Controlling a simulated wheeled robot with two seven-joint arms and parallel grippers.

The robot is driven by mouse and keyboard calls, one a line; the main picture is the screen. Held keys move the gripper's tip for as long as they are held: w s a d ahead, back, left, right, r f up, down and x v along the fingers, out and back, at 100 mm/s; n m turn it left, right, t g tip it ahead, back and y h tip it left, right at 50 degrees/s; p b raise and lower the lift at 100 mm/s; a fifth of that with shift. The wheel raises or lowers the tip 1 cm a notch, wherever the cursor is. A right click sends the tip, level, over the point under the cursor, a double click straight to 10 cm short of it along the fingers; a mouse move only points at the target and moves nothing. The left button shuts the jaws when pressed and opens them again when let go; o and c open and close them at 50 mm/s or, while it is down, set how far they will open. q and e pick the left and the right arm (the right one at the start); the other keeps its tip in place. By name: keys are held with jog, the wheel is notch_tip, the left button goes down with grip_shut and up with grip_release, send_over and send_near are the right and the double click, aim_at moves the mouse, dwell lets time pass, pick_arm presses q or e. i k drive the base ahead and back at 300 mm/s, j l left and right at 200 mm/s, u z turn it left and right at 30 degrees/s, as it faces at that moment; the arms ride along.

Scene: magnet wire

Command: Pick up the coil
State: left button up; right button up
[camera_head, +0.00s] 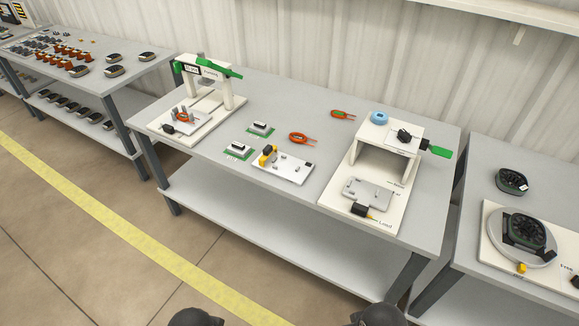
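Two small orange loops that look like wire coils lie on the middle table (270,92). One orange coil (302,138) lies near the middle, behind a white plate, and another orange coil (342,114) with some green on it lies farther back. A further small orange part (183,116) sits in the white fixture at the left of the table; I cannot tell whether it is a coil. Neither gripper shows. Only two dark rounded parts, likely of my own arms, show at the bottom edge, well apart from the table's things.
A white press fixture (240,88) with green handles stands at the left. Green boards (237,151) and a white plate (283,167) lie between. Side tables flank this one.

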aim_at(183, 116)
jog(key=i+j, duration=0.35)
jog(key=j, duration=0.2)
jog(key=i+j+u, duration=0.15)
jog(key=i+j, duration=0.2)
jog(key=j, duration=0.2)
jog(key=i+j, duration=0.35)
jog(key=j, duration=0.2)
jog(key=u, duration=0.05)
